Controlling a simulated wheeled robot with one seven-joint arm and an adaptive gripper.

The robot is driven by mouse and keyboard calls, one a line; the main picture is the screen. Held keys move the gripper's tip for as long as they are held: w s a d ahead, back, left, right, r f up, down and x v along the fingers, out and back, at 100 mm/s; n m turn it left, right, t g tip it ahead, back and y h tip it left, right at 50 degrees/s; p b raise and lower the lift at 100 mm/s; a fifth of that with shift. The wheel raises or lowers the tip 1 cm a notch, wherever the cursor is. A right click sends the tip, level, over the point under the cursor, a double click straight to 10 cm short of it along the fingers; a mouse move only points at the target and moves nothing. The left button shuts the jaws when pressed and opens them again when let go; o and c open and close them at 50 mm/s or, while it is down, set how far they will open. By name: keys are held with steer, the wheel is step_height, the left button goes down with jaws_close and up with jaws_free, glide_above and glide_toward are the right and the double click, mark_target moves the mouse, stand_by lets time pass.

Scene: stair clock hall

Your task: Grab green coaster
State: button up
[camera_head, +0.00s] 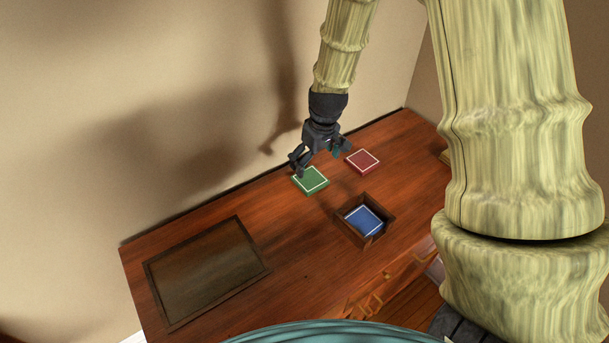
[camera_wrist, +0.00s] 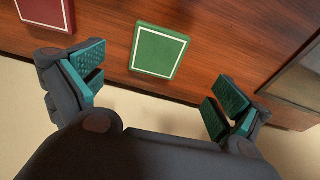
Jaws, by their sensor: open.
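The green coaster (camera_head: 311,181) is square with a pale border line and lies flat on the wooden cabinet top near its back edge. In the wrist view the green coaster (camera_wrist: 158,50) shows whole, ahead of the space between my fingers. My gripper (camera_head: 320,160) is open and empty, just above and behind the coaster in the head view. Its teal finger pads (camera_wrist: 157,82) stand wide apart on either side of the coaster in the wrist view. I cannot tell the exact height of the fingertips over the top.
A red coaster (camera_head: 362,161) lies to the right of the green one; it also shows in the wrist view (camera_wrist: 47,10). A blue coaster (camera_head: 364,220) sits in a small wooden holder (camera_head: 344,230). A dark framed panel (camera_head: 205,270) lies at left. The wall is close behind.

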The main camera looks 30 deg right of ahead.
mark_target(310, 179)
steer(key=shift+s+d+f, duration=0.15)
steer(key=shift+s+f, duration=0.3)
steer(key=shift+s, duration=0.2)
steer(key=w+f, duration=0.2)
steer(key=f, duration=0.1)
steer(key=shift+w+f+p, duration=0.1)
steer(key=shift+w+p, duration=0.2)
steer(key=shift+s, duration=0.4)
steer(key=f, duration=0.1)
steer(key=w+f+p, duration=0.1)
steer(key=f, duration=0.1)
steer(key=shift+w, duration=0.25)
steer(key=shift+f+p, duration=0.35)
steer(key=shift+f, duration=0.05)
steer(key=shift+s+f, duration=0.1)
steer(key=shift+f, duration=0.3)
steer(key=c, duration=1.1)
